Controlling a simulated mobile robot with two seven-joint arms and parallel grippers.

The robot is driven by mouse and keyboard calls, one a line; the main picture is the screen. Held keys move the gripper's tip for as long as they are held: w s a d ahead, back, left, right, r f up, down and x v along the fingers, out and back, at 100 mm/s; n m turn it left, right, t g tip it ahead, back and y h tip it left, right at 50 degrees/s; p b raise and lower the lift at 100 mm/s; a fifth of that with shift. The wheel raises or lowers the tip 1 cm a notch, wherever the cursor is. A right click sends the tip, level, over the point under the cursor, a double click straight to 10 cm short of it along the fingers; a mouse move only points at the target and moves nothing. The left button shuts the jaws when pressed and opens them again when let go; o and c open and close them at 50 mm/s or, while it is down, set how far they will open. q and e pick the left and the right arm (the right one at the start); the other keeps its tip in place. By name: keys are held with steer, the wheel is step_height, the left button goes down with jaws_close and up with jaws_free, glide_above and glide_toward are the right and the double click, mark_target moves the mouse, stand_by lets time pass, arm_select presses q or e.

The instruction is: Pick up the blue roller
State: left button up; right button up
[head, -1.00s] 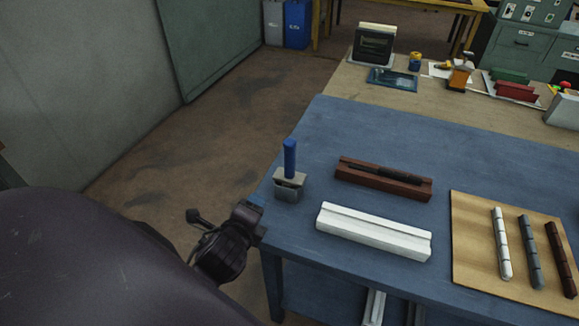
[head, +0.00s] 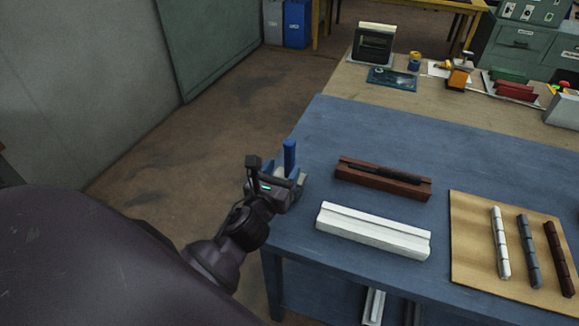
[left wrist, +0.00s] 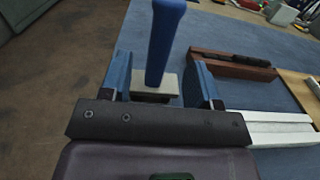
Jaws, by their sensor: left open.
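The blue roller (head: 290,157) stands upright in a grey holder (head: 300,180) at the left edge of the blue table. It also shows in the left wrist view (left wrist: 163,42), rising from its holder (left wrist: 155,86). My left gripper (head: 279,170) is at the roller, partly hiding the holder in the head view. In the left wrist view its two blue fingers (left wrist: 163,82) are open, one on each side of the roller, with gaps on both sides. Whether the fingertips reach past the roller cannot be told. My right gripper is not in view.
A brown block with a dark rod (head: 384,178) and a white grooved block (head: 374,231) lie right of the holder. A tan board (head: 470,254) carries white, grey and brown rods. Blue table top (head: 350,125) behind the holder is clear.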

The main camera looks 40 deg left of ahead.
mark_target(293, 155)
arm_select(q)
steer(key=shift+f+x, duration=0.15)
steer(key=shift+x, duration=1.55)
steer(key=shift+f+x, duration=0.15)
steer(key=shift+x, duration=1.5)
jaws_close()
